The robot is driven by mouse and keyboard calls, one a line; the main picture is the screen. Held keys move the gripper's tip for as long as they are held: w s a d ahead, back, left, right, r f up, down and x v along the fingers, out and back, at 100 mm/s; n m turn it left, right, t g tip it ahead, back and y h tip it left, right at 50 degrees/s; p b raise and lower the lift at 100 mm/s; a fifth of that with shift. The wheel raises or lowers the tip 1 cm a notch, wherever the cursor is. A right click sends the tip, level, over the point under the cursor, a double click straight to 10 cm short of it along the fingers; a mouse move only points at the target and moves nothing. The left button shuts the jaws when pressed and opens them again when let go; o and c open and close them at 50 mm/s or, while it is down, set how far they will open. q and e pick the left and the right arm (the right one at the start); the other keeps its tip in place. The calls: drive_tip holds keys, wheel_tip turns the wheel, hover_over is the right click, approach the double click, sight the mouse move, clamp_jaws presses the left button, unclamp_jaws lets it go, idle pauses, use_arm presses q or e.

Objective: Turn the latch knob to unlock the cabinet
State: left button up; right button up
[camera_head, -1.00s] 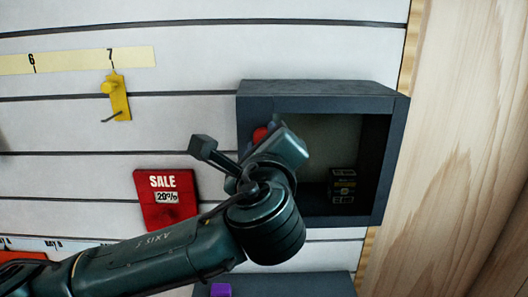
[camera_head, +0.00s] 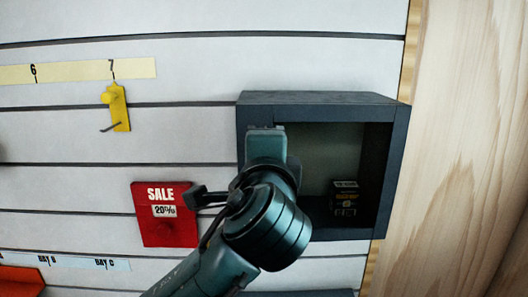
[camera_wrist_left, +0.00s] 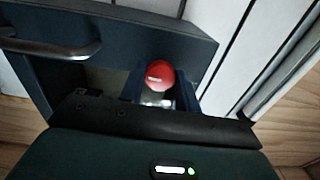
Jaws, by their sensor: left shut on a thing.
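The dark blue-grey cabinet (camera_head: 322,98) hangs on the slatted wall at the right and also fills the upper left of the left wrist view (camera_wrist_left: 130,27). The red latch knob (camera_wrist_left: 160,76) shows in the left wrist view, between the fingers of my left gripper (camera_wrist_left: 160,92). The gripper is shut on the knob. In the head view my left gripper (camera_head: 266,137) reaches the cabinet's left front edge from below and hides the knob. The knob's turn angle cannot be told. My right gripper is not in view.
A small dark box (camera_head: 345,197) stands inside the cabinet. A metal bar handle (camera_wrist_left: 60,50) shows in the wrist view. A red SALE sign (camera_head: 165,228) and a yellow hook tag (camera_head: 119,106) are to the left. A wooden panel (camera_head: 465,150) borders the right.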

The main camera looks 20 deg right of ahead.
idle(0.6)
use_arm(q)
drive_tip(key=o, duration=1)
drive_tip(key=shift+c, duration=0.2)
drive_tip(key=shift+s, duration=0.1)
drive_tip(key=b+v, duration=0.1)
drive_tip(key=v, duration=1.2)
